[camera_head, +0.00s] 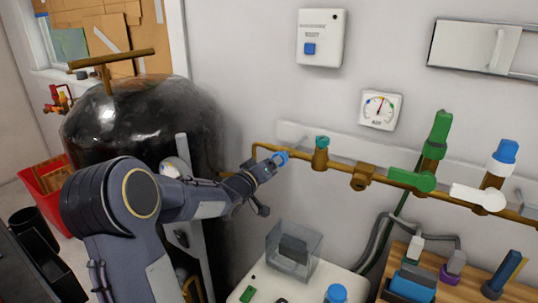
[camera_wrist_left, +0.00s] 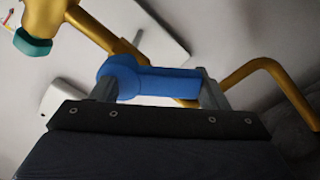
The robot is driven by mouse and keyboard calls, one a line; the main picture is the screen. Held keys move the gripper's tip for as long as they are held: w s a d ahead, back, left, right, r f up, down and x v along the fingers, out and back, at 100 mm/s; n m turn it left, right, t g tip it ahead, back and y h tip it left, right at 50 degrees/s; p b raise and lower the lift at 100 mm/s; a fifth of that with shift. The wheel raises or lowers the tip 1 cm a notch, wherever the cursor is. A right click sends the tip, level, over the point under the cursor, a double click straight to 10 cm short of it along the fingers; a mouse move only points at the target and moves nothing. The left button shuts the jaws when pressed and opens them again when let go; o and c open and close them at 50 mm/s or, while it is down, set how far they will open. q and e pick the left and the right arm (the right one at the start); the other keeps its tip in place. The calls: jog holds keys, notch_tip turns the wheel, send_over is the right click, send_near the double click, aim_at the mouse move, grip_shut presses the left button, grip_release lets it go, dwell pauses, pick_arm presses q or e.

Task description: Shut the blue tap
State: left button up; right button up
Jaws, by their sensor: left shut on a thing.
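The blue tap (camera_head: 281,157) is a blue lever handle at the left end of a brass pipe on the wall. In the left wrist view the blue tap (camera_wrist_left: 160,82) lies crosswise between the two fingers. My left gripper (camera_head: 269,166) reaches it from the left in the head view. In the left wrist view the left gripper (camera_wrist_left: 160,90) is shut on the handle, with a finger at each end of it. The tap's body is mostly hidden in the head view. My right gripper is in neither view.
A teal-topped valve (camera_head: 321,145) is close on the right along the brass pipe (camera_head: 339,168). Green and white levers sit farther right. A big dark tank (camera_head: 130,120) stands behind my arm. A clear box (camera_head: 294,250) stands on the white counter below.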

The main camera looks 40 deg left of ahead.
pick_arm(q)
jog(key=n, duration=0.2)
jog(key=d+f+n+p, duration=0.1)
jog(key=n, duration=0.2)
jog(key=shift+d+f+n, duration=0.1)
jog(key=shift+d+n, duration=0.1)
jog(key=shift+n, duration=0.1)
jog(key=shift+w+d+f+n+p, duration=0.15)
jog(key=shift+d+n+p, duration=0.2)
jog(key=shift+n, duration=0.8)
jog(key=shift+d+f+n+p, duration=0.1)
jog(key=shift+d+n+p, duration=0.2)
jog(key=shift+n, duration=0.85)
jog(key=shift+d, duration=0.1)
jog(key=o, duration=1.4)
jog(key=s, duration=0.5)
jog(key=s+d+b, duration=0.1)
jog(key=s, duration=0.1)
jog(key=shift+s, duration=0.4)
jog(key=shift+r, duration=0.1)
